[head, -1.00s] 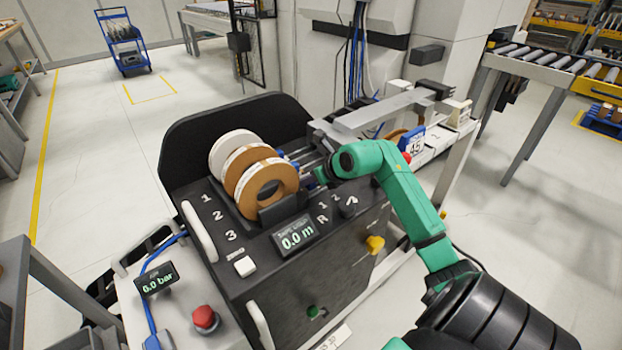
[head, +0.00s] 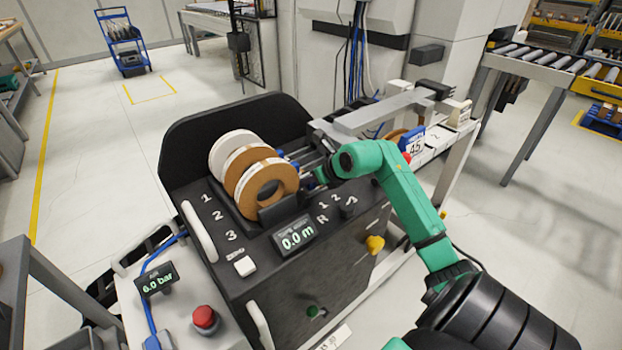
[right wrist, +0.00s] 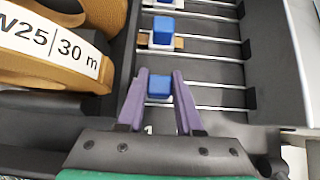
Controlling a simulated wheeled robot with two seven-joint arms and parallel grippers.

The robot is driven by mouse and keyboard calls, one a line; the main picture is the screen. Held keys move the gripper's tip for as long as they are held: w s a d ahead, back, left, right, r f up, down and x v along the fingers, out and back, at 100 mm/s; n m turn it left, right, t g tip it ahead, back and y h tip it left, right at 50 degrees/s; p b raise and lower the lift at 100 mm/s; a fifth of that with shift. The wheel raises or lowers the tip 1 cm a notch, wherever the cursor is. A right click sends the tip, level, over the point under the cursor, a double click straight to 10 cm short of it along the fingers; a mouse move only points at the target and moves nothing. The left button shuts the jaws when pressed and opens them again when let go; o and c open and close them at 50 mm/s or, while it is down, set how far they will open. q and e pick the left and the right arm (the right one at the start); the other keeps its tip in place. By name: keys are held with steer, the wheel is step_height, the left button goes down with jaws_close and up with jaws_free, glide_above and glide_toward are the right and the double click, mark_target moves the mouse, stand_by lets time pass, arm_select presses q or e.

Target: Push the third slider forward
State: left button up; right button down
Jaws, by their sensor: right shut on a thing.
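In the right wrist view, blue slider knobs stand on metal rails beside the tape rolls. My right gripper (right wrist: 159,84) has its two purple fingers shut on the nearest blue slider (right wrist: 159,88), one finger on each side. A second blue slider (right wrist: 162,30) sits farther up on its own rails, and another (right wrist: 164,2) is cut by the top edge. In the head view my right gripper (head: 314,180) is small and partly hidden by its green arm, right of the rolls. My left gripper is not in view.
Three tape rolls (head: 265,184) stand on the black machine panel (head: 225,262), left of the gripper. A red button (head: 204,317) is at the front left.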

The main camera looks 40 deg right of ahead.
steer(key=d+b, duration=0.3)
steer(key=d, duration=0.5)
steer(key=shift+s+d+f, duration=0.1)
steer(key=shift+d+f, duration=0.05)
steer(key=shift+d, duration=0.15)
steer(key=shift+d+r, duration=0.2)
steer(key=shift+d, duration=0.15)
steer(key=c, duration=0.9)
jaws_free()
steer(key=shift+r, duration=0.1)
steer(key=shift+o, duration=0.3)
steer(key=shift+d, duration=0.15)
steer(key=b+v, duration=0.1)
steer(key=v, duration=1.3)
steer(key=shift+s+b, duration=0.2)
steer(key=shift+b, duration=0.15)
